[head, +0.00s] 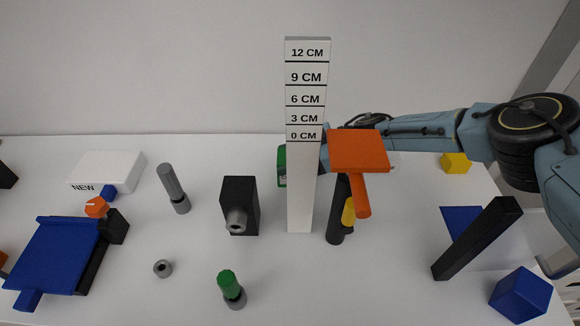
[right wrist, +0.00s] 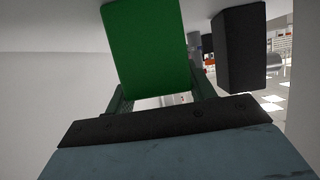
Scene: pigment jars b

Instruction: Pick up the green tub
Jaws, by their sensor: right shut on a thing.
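The green tub (head: 281,167) shows as a narrow strip at the left edge of the white measuring post, which hides most of it in the head view. In the right wrist view the green tub (right wrist: 147,45) fills the space between the fingers. My right gripper (right wrist: 160,94) is shut on it. In the head view the right arm reaches in from the right, and the gripper is largely hidden behind the post and an orange piece. I cannot tell whether the tub is clear of the table. My left gripper is not in view.
The white post (head: 302,190) with centimetre marks stands mid-table. The orange T-shaped piece (head: 358,152) and a black cylinder (head: 337,215) are right of it. A black block (head: 239,196) stands left. A green-topped jar (head: 230,287) is in front; blue pieces (head: 520,293) lie right.

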